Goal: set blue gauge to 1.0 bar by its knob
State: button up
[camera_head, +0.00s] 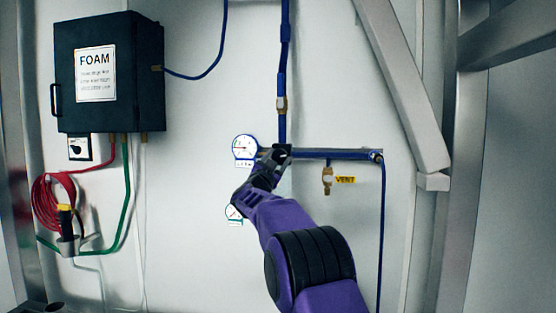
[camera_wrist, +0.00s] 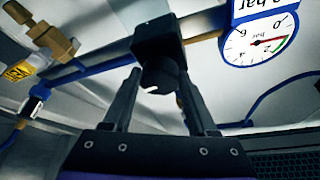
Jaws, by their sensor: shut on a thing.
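The blue gauge (camera_head: 244,148) is a white dial with a blue rim, at the left end of the horizontal blue pipe. In the wrist view the blue gauge (camera_wrist: 258,44) shows tilted, with a red needle lying near a green arc; I cannot read its exact value. The black knob (camera_wrist: 160,72) hangs below a dark block on the pipe, beside the gauge. My gripper (camera_wrist: 158,92) has a finger on each side of the knob and is shut on it. In the head view my gripper (camera_head: 274,160) hides most of the knob.
A second gauge (camera_head: 235,212) sits lower left, partly behind my arm. A brass vent valve (camera_head: 327,180) with a yellow VENT label (camera_head: 345,180) hangs to the right. A dark FOAM box (camera_head: 108,110) and a red hose (camera_head: 52,205) are on the left wall.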

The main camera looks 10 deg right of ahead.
jog(key=o, duration=1.4)
jog(key=shift+c, duration=0.2)
jog(key=shift+s, duration=0.1)
jog(key=b+v, duration=0.4)
jog(key=v, duration=1.3)
jog(key=shift+a, duration=0.2)
